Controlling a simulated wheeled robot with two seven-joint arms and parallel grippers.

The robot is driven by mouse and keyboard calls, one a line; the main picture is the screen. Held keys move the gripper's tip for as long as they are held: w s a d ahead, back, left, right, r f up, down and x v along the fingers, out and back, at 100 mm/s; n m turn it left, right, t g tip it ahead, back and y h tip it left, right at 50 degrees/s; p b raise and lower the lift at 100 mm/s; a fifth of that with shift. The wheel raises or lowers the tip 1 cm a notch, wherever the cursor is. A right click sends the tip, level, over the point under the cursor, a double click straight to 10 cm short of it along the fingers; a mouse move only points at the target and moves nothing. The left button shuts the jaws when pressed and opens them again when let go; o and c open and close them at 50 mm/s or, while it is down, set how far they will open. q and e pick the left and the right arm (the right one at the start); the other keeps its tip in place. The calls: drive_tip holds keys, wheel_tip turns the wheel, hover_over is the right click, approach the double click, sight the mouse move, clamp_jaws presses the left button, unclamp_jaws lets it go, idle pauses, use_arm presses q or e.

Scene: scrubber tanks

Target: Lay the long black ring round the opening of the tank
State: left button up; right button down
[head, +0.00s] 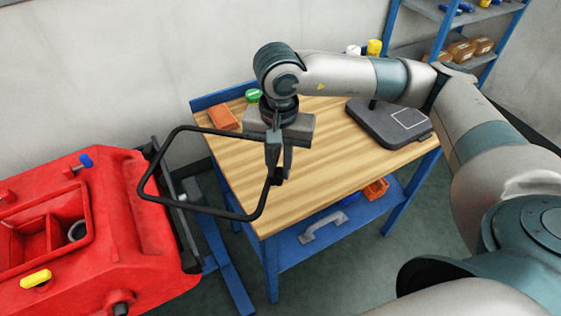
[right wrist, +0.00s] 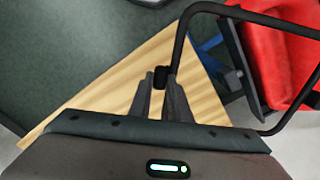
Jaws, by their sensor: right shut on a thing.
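The long black ring (head: 160,158) is a thin rounded-rectangular loop. My right gripper (head: 277,172) is shut on its near right side and holds it in the air, tilted, between the workbench and the tank. In the right wrist view the ring (right wrist: 179,38) runs up from the fingertips (right wrist: 163,84) and over to the right. The red tank (head: 142,235) stands at the lower left. Its rectangular opening (head: 88,222) has a raised red rim and divided red insides. The ring's left end hangs near the tank's right edge, apart from the opening. My left gripper is out of view.
The wooden workbench (head: 330,170) carries an orange block (head: 222,117), a green round item (head: 252,95) and a dark scale-like device (head: 390,125). Blue (head: 86,160) and yellow (head: 36,278) knobs stick up beside the opening. A blue shelf rack (head: 487,70) stands behind.

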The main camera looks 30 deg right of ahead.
drive_tip(key=n, duration=0.3)
drive_tip(key=shift+s+a+n, duration=0.1)
drive_tip(key=shift+a+n, duration=0.05)
drive_tip(key=shift+n, duration=0.15)
drive_tip(key=n, duration=0.4)
drive_tip(key=shift+s+a+f, duration=0.1)
drive_tip(key=shift+s+a, duration=0.1)
drive_tip(key=shift+a, duration=0.1)
